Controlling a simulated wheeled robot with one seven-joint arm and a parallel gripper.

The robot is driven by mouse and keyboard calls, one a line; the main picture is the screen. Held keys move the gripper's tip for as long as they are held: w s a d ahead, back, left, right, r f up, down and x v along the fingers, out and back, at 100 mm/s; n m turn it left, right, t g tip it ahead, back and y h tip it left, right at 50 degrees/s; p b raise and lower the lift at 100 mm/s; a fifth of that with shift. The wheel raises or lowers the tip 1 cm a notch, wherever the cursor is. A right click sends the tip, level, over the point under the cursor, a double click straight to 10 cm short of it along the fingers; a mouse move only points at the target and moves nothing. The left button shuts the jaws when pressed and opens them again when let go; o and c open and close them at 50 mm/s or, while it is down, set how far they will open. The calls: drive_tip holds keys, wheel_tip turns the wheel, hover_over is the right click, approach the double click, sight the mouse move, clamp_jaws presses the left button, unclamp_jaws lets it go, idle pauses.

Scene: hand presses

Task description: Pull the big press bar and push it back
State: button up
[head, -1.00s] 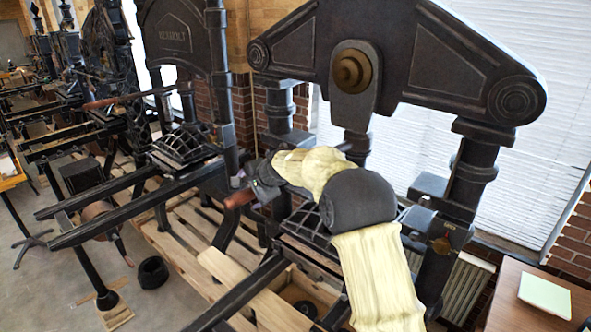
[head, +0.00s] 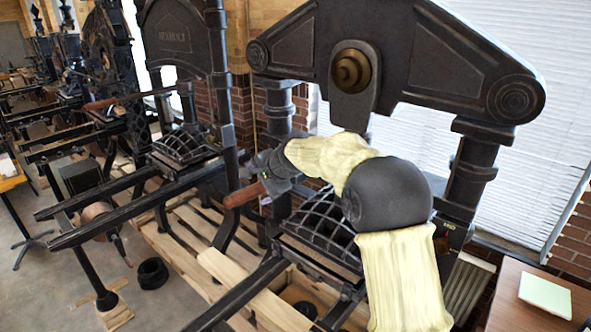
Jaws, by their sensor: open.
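The big press (head: 420,55) fills the right half of the head view, a dark iron frame with a brass-coloured boss in its middle. Its bar ends in a reddish-brown wooden handle (head: 243,195), which points to the left. My gripper (head: 266,188) is at the right part of this handle, at the end of my cream and grey arm. The jaws are open; the fingertips are small and partly hidden, so I cannot tell whether they touch the handle. The rest of the bar is hidden behind my gripper and arm.
A second press (head: 178,40) stands to the left, with more presses behind it. Long dark rails (head: 130,210) run out over wooden pallets (head: 190,240). A brown table with a pale paper (head: 545,295) is at the lower right. Bare floor lies at the left.

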drive_tip(key=v, duration=0.3)
idle(0.4)
drive_tip(key=s+d+f+n+g+h+b, duration=0.2)
drive_tip(key=s+d+f+n+h+b, duration=0.3)
drive_tip(key=s+d+f+b, duration=0.9)
drive_tip(key=s+d+f+n+g+b, duration=0.1)
drive_tip(key=s+d+f+n, duration=0.1)
drive_tip(key=s+d+f, duration=0.4)
drive_tip(key=s+d+f+n+g+h+b, duration=0.1)
drive_tip(key=s+d+f+n, duration=0.1)
drive_tip(key=s+d+f, duration=0.4)
drive_tip(key=s+f, duration=0.5)
drive_tip(key=s, duration=0.1)
drive_tip(key=shift+h+b, duration=0.3)
drive_tip(key=shift+b, duration=0.1)
drive_tip(key=shift+s+d, duration=0.1)
